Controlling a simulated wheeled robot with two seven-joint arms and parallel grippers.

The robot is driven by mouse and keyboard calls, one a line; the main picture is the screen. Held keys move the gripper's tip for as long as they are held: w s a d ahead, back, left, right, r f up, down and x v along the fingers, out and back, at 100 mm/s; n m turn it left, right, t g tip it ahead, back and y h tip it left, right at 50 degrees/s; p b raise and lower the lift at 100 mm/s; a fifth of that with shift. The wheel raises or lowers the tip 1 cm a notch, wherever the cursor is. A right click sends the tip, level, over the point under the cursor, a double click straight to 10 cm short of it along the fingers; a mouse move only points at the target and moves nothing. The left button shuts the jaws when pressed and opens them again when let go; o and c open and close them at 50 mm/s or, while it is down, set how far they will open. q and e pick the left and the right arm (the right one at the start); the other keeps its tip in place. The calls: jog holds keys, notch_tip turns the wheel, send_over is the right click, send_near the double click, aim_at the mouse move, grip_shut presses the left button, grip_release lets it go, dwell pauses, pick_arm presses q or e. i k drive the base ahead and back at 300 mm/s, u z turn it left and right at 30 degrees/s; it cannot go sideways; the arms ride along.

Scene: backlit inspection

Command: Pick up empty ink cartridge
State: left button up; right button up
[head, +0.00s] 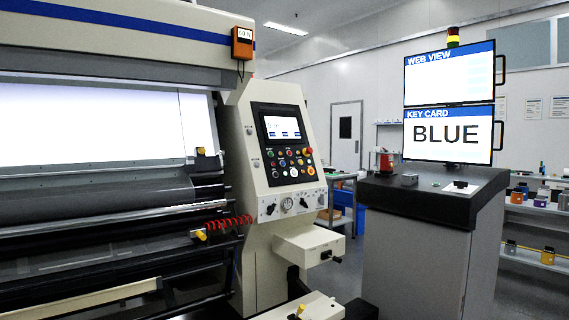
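No single object can be made out as the empty ink cartridge. Small dark-topped containers that may be cartridges stand on the shelf unit at the right edge, among them an orange one (548,255) and a purple-grey one (510,247) on the lower shelf. A red object with a dark top (385,162) stands on the back left of the dark console top. These are too small to tell full from empty. Neither of my grippers is in view.
A large printing machine (262,150) with a control panel fills the left. A grey console (415,240) stands at the right, bearing two stacked screens; the lower screen (449,135) reads "KEY CARD BLUE". Floor shows between the machine and console. A side table (340,178) stands behind.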

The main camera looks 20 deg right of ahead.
aim_at(190, 159)
jog(key=z, duration=0.65)
jog(key=k, duration=1.25)
jog(key=z, duration=0.65)
jog(key=i, duration=2)
jog(key=u, duration=0.65)
jog(key=i, duration=1.55)
jog(key=u, duration=1.15)
